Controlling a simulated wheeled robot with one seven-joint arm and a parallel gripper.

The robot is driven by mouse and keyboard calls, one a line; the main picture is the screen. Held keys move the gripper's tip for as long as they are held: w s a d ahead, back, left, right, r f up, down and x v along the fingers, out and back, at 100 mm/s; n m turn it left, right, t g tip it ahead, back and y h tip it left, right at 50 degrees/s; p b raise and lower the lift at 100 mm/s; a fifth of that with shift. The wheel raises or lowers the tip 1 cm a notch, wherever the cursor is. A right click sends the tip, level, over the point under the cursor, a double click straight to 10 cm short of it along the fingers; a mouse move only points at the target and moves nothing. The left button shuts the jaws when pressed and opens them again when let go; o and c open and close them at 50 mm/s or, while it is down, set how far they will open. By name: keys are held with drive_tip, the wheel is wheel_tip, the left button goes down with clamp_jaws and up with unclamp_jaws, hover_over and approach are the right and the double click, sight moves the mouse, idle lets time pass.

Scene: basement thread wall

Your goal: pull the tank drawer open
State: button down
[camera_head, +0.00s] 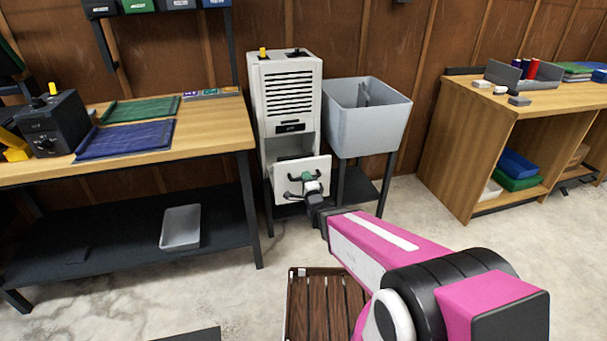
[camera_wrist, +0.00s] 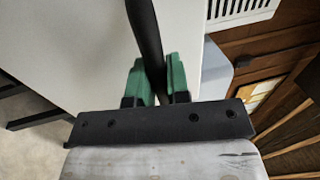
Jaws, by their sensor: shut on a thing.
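The tank drawer (camera_head: 318,164) is the white panel low on the front of a tall white louvred unit (camera_head: 285,88). Its front stands forward of the unit's body, with a dark opening visible above and behind it. A dark bar handle (camera_wrist: 145,30) is on the drawer's front. My gripper (camera_head: 306,179) is at this handle. In the wrist view, its green fingertips (camera_wrist: 165,80) are closed on either side of the bar, with the white panel (camera_wrist: 70,45) behind. The fingers hide part of the handle in the head view.
A grey tub (camera_head: 367,108) stands on a dark stand right of the unit. A workbench (camera_head: 210,130) with a dark lower shelf is at left. A wooden shelf unit (camera_head: 470,150) is at right. A slatted wooden platform (camera_head: 310,305) lies on the floor in front.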

drive_tip(key=shift+s+d, duration=0.15)
drive_tip(key=shift+s, duration=0.25)
drive_tip(key=c, duration=1.1)
unclamp_jaws()
drive_tip(key=v, duration=1)
drive_tip(key=shift+s, duration=0.35)
drive_tip(key=shift+d+f, duration=0.1)
drive_tip(key=shift+d, duration=0.05)
